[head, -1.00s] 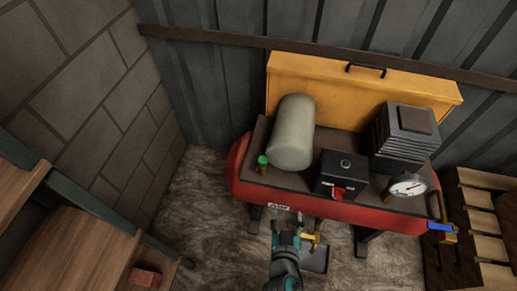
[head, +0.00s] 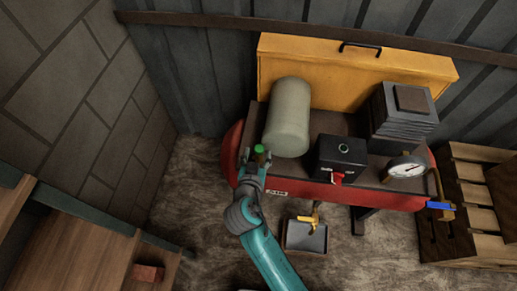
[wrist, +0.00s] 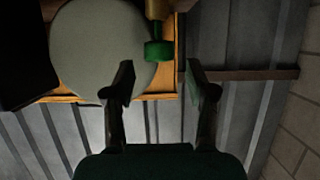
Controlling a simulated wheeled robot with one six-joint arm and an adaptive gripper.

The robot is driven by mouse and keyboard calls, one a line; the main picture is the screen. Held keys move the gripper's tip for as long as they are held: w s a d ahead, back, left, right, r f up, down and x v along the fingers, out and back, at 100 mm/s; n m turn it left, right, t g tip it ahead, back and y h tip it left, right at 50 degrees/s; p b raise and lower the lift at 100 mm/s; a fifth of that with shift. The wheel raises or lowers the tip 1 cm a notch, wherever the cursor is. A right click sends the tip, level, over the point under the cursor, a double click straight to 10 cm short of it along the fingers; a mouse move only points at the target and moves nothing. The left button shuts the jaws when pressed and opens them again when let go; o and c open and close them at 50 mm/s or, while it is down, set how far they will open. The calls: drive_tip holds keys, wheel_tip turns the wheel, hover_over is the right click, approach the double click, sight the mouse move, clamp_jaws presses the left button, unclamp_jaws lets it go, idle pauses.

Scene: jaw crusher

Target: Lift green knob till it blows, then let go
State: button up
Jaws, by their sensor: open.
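The green knob (head: 260,149) stands at the left end of the red compressor (head: 310,191), beside the pale grey cylinder (head: 288,115). In the wrist view the knob (wrist: 157,51) sits on a brass stem (wrist: 156,10), just beyond and between my two fingertips. My gripper (head: 254,163) is open and empty at the near side of the knob, with a finger on either side in line with it. It also shows in the wrist view (wrist: 160,82). I cannot tell whether any finger touches the knob.
A black box with a red switch (head: 340,158), a finned block (head: 402,115) and a gauge (head: 407,167) stand right of the cylinder. A yellow case (head: 350,75) is behind. A pallet (head: 470,200) is at right, a grey tray (head: 306,238) below.

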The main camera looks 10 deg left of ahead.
sight(259, 149)
drive_tip(key=shift+x, duration=1.5)
clamp_jaws()
